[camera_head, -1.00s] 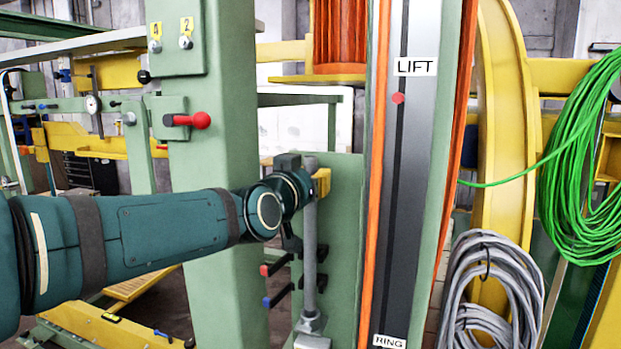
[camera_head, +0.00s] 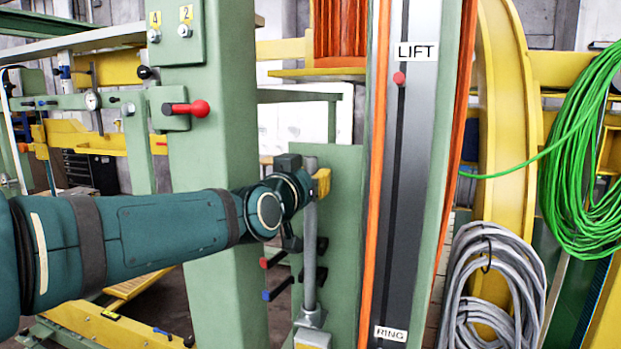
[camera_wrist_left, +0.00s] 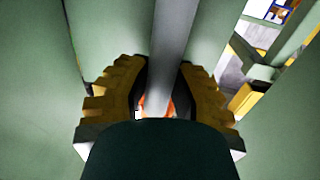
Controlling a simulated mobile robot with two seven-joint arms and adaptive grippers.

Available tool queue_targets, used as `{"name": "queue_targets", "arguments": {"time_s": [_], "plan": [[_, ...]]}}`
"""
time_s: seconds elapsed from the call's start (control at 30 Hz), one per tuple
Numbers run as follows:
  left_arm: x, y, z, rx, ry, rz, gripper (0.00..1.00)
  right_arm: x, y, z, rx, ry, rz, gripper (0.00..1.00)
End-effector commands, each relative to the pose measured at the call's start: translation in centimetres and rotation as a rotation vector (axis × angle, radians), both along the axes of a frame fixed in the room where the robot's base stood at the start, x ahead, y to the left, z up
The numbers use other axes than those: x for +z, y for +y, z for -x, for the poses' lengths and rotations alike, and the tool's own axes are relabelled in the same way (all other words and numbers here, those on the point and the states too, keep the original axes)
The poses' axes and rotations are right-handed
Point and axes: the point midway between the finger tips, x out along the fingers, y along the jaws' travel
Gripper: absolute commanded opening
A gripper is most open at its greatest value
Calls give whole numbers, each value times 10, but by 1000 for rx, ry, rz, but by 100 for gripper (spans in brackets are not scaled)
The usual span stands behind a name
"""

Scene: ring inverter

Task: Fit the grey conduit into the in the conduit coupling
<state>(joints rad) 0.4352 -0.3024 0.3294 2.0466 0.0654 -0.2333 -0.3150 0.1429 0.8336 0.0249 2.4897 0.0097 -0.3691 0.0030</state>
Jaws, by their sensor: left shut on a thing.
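The grey conduit (camera_head: 310,250) stands nearly upright in front of a green panel. It also shows in the left wrist view (camera_wrist_left: 175,38), running between the fingers. My left gripper (camera_head: 318,186) is shut on the conduit near its top; its yellow finger pads (camera_wrist_left: 158,105) sit on both sides of the conduit. The conduit's lower end meets a grey coupling-like fitting (camera_head: 311,320) near the bottom of the head view. I cannot tell whether it is seated in it. My right gripper is not in view.
A green post (camera_head: 215,130) with a red-knobbed lever (camera_head: 190,109) stands left of the conduit. Red and blue ended levers (camera_head: 280,290) are close beside it. A grey panel labelled LIFT (camera_head: 417,150) is to the right. Coiled grey cable (camera_head: 490,270) hangs further right.

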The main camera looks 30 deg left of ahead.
Motion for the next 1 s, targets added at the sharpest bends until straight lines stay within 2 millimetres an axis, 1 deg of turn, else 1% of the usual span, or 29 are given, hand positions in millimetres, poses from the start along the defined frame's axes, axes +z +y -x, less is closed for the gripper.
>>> {"name": "queue_targets", "arguments": {"time_s": [1.0], "plan": [[-24, 0, 0, 0, -1, 0, 0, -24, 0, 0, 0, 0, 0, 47]]}}
